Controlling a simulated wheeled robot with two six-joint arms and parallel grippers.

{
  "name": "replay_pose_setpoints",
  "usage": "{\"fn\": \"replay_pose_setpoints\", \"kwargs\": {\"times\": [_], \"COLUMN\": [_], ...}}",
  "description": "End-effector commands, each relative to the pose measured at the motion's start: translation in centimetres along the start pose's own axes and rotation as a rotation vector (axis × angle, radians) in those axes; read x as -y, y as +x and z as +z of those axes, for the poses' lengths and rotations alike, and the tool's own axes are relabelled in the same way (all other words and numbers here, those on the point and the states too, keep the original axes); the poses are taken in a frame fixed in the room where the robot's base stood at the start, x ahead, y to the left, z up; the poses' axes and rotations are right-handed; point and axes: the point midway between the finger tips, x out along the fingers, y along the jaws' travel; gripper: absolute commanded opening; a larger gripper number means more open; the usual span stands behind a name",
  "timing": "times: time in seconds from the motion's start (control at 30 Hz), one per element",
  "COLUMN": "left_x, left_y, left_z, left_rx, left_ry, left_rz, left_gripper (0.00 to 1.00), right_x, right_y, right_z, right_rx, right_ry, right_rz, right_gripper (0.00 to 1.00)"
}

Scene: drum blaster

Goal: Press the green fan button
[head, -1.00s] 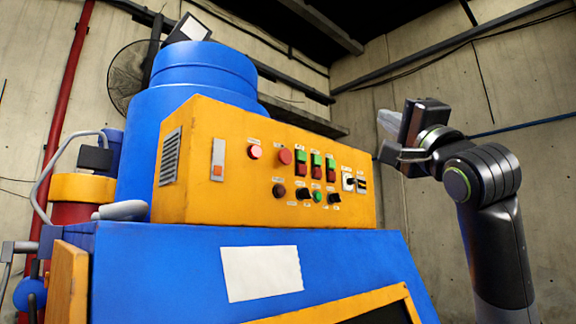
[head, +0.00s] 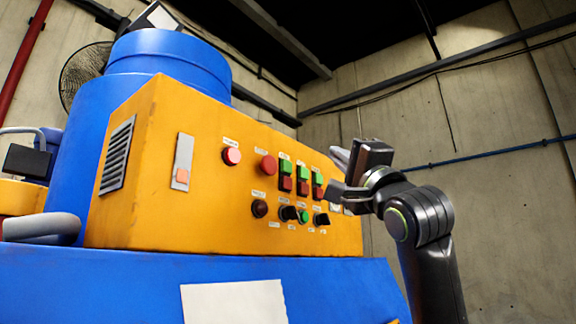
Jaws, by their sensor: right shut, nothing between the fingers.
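The yellow control box (head: 215,205) carries several buttons and knobs. Three rectangular green buttons, left (head: 286,166), middle (head: 303,172) and right (head: 318,179), each sit above a red one. A round green button (head: 304,216) sits in the lower row between two black knobs. The labels are too small to read, so I cannot tell which green one is the fan's. My right gripper (head: 342,168) is shut and empty, just right of the right green button in the picture. It hides part of the panel's right end; contact cannot be seen. My left gripper is out of view.
The box stands on a blue machine body (head: 120,285) with a blank white sheet (head: 234,302) on its front. A blue drum (head: 165,75) rises behind the box. A grey rounded handle (head: 42,227) is at the left. Open room lies right of my arm.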

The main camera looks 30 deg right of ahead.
Motion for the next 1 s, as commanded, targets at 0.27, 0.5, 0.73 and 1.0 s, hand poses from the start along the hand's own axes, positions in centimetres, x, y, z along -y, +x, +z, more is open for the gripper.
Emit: {"fn": "replay_pose_setpoints", "kwargs": {"times": [0.27,0.5,0.73,1.0], "left_x": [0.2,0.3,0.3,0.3], "left_y": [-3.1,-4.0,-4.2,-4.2], "left_z": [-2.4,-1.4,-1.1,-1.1], "left_rx": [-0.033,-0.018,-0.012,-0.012], "left_ry": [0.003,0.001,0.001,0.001], "left_rz": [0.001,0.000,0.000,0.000], "left_gripper": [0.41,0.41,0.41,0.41], "right_x": [-1.6,-3.4,-4.0,-4.1], "right_y": [3.0,4.8,5.5,5.6], "right_z": [1.9,3.4,4.0,4.1], "right_rx": [0.002,0.001,0.000,0.000], "right_ry": [0.002,0.002,0.001,0.000], "right_rz": [0.004,0.001,0.000,0.000], "right_gripper": [0.00,0.00,0.00,0.00]}}
